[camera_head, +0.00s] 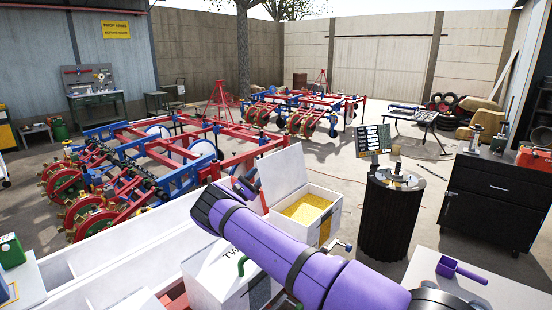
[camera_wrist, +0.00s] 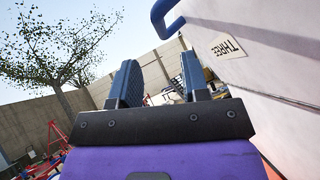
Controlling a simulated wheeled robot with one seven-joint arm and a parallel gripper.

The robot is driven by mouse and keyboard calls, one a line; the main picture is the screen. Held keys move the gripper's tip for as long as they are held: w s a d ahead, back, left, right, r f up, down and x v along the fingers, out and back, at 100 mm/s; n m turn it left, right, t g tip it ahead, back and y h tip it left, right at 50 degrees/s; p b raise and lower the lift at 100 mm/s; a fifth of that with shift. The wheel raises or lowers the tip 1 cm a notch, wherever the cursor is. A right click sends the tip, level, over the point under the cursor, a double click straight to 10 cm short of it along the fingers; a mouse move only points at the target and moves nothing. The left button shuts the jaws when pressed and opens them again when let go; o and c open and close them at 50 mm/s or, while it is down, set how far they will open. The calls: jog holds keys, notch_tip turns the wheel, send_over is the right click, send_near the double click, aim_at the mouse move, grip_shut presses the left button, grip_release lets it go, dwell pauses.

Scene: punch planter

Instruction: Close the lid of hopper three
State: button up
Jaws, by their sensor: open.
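Hopper three (camera_head: 328,222) is a white box filled with yellow grain, behind the closed hopper marked TWO (camera_head: 222,278) in the head view. Its white lid (camera_head: 283,174) stands raised and open on the hopper's left side. In the wrist view the white panel with the THREE label (camera_wrist: 228,46) fills the right side, tilted, with a blue handle (camera_wrist: 166,22) at its upper left. My gripper (camera_wrist: 160,84) is open and empty, beside the panel and below the handle, apart from the handle.
A green handle (camera_head: 241,266) is on hopper two's lid. A dark ribbed drum (camera_head: 388,218) stands right of hopper three. Red and blue planter frames (camera_head: 165,150) lie behind and left. A purple scoop (camera_head: 460,270) rests on the white table (camera_head: 506,293) at lower right.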

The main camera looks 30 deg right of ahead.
aim_at(272, 158)
jog(key=shift+g, duration=0.3)
jog(key=x, duration=0.9)
jog(key=shift+d+r, duration=0.25)
grip_shut()
